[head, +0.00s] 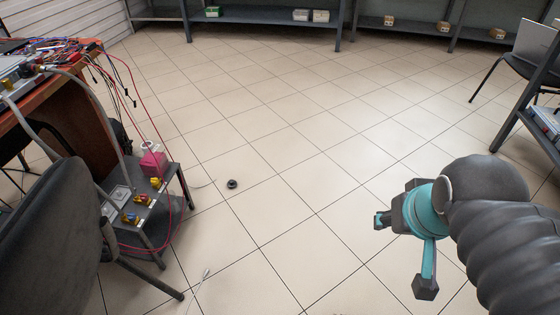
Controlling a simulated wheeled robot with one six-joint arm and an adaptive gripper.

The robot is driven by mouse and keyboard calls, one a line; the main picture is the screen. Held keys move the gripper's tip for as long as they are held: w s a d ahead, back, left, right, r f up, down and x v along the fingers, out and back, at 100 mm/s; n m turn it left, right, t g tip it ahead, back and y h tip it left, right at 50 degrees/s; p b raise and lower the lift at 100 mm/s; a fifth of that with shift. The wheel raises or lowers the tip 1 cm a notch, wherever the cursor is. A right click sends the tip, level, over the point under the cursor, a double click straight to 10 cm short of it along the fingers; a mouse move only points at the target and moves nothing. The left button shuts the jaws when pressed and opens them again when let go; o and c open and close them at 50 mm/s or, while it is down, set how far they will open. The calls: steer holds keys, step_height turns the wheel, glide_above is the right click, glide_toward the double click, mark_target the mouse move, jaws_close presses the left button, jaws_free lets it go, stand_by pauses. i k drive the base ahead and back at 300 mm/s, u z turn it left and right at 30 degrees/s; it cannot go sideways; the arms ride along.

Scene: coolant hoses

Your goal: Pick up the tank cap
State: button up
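A small dark round object, which looks like the tank cap (232,184), lies on the tiled floor near the middle of the head view. It is apart from the furniture. My gripper (403,255) is at the lower right, well to the right of the cap and nearer to me. Its two fingers stand wide apart with nothing visible between them. A container with pink contents (153,161), perhaps the tank, stands on a low grey stand at the left. Its top is hard to make out.
The low stand (150,212) carries yellow, red and blue fittings, with red hoses looping to the floor. A dark chair (60,235) is at the lower left. Shelves line the back. The central floor (300,150) is clear.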

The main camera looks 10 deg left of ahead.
mark_target(232, 183)
steer(key=z, duration=0.05)
steer(key=i, duration=1.3)
steer(key=u, duration=0.75)
steer(key=i, duration=0.6)
steer(key=u, duration=0.4)
